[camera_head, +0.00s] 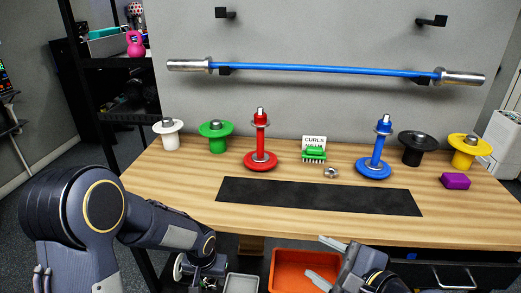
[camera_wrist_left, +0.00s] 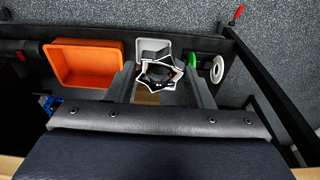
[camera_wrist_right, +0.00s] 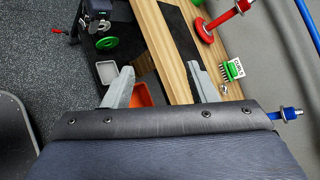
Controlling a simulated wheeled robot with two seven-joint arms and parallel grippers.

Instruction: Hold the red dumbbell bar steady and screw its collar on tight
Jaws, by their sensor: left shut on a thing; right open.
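The red dumbbell bar (camera_head: 261,135) stands upright on its red round base on the table, left of centre, with a silver top and a ring partway up. A small silver star-shaped collar (camera_head: 331,173) lies on the table right of it. My left gripper (camera_wrist_left: 160,70), low in front of the table, is shut on a dark star-shaped ring with pale edges (camera_wrist_left: 158,74); I cannot tell whether this is the bar's collar. My right gripper (camera_wrist_right: 158,80) is open and empty at the table's front edge, above the orange bin. Neither gripper touches the red bar.
A black mat (camera_head: 318,196) lies along the table front. A blue dumbbell bar (camera_head: 378,145), green brush (camera_head: 314,154), several weight plates and a purple block (camera_head: 455,181) stand around it. Below are an orange bin (camera_head: 285,271) and grey tray (camera_head: 241,283).

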